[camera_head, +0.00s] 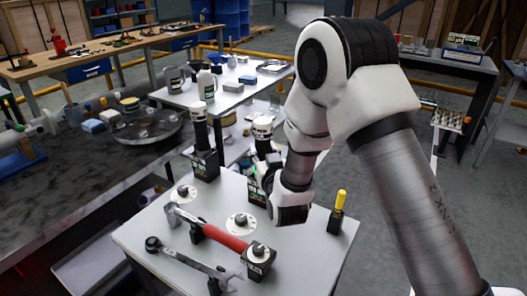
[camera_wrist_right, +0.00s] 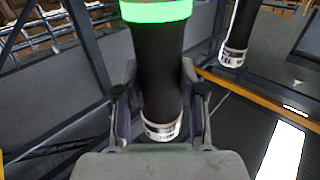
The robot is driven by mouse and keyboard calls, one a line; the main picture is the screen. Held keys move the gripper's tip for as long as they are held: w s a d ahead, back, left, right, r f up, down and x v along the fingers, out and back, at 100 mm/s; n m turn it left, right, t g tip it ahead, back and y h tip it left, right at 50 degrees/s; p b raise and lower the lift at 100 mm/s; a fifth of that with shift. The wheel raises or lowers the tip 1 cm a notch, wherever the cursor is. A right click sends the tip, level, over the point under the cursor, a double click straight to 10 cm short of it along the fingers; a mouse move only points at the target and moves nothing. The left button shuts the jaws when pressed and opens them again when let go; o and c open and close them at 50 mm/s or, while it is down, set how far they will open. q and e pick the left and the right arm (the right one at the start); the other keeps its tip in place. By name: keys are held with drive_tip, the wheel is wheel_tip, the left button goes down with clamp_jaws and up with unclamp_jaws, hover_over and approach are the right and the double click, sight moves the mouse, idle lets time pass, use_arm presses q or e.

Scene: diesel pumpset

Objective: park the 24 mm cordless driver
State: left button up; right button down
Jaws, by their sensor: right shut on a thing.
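My right gripper (camera_head: 264,168) is shut on a black cordless driver (camera_head: 263,128) with a pale end cap. In the right wrist view the gripper (camera_wrist_right: 160,110) has a finger on each side of the driver's black body (camera_wrist_right: 157,65), which has a bright green band and a pale ring. A black holder block (camera_head: 257,194) with a label stands just below; my arm hides part of it, and I cannot tell whether the driver touches it. A second driver (camera_head: 200,132) stands upright in another black holder (camera_head: 205,165) to the left. No size marking is readable. My left gripper is not in view.
Two white discs with dark sockets (camera_head: 183,192) (camera_head: 240,222) lie between. A white table (camera_head: 180,98) with bottles stands behind.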

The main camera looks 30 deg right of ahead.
drive_tip(key=shift+f, duration=0.1)
drive_tip(key=c, duration=0.6)
unclamp_jaws()
drive_tip(key=shift+s, duration=0.1)
drive_tip(key=v, duration=0.7)
drive_tip(key=shift+s, duration=0.15)
